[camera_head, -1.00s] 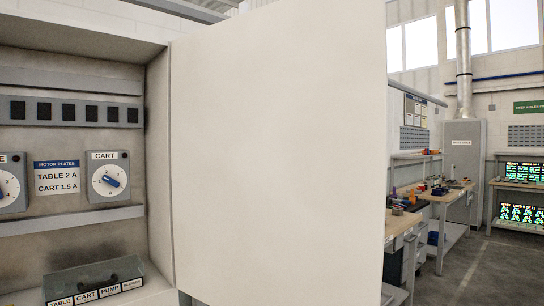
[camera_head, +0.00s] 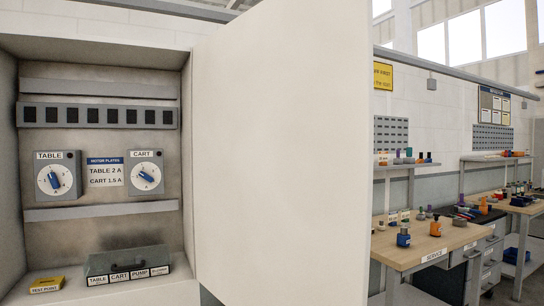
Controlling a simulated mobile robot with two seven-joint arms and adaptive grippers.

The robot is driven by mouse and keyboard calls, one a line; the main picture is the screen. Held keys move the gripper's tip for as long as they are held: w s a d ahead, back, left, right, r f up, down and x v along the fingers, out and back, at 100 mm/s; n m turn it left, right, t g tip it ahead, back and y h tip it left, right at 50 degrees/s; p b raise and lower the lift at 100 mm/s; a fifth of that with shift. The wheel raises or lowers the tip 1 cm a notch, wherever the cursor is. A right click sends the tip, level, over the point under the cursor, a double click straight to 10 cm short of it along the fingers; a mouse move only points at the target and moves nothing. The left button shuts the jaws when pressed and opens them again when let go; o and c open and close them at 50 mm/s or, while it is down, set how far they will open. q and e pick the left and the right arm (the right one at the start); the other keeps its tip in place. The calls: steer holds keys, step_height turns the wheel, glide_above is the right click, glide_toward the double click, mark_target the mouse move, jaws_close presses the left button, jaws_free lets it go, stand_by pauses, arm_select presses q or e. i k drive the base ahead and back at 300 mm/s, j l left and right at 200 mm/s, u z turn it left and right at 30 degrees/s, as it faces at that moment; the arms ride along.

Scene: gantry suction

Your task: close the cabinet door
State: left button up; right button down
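The cabinet (camera_head: 192,150) stands open at the left, with its inside showing. Its door (camera_head: 285,150) is a large plain off-white panel, hinged on the cabinet's right side and swung out toward me. Inside are the TABLE dial (camera_head: 56,176) and the CART dial (camera_head: 146,172), with a motor plates label between them. A grey box (camera_head: 126,264) with TABLE, CART and PUMP tags sits on the cabinet floor, with a yellow test point piece (camera_head: 47,285) to its left. Neither of my grippers is in view.
To the right of the door, a wooden-topped workbench (camera_head: 425,246) holds small bottles and parts, with a drawer unit (camera_head: 487,260) beyond it. A yellow sign (camera_head: 383,76) is on the wall. The door hides part of the bench and wall.

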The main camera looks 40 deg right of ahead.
mark_target(283, 125)
steer(key=k+l, duration=0.1)
steer(key=l, duration=0.2)
steer(key=k+l+u, duration=0.15)
steer(key=l, duration=0.15)
steer(key=k+l, duration=0.1)
steer(key=l, duration=0.2)
steer(key=k+l+u, duration=0.15)
steer(key=l, duration=0.35)
steer(key=l+u, duration=0.1)
steer(key=l, duration=0.9)
steer(key=k+l+u, duration=0.1)
steer(key=l, duration=0.45)
steer(key=k+l+u, duration=0.1)
steer(key=l, duration=0.4)
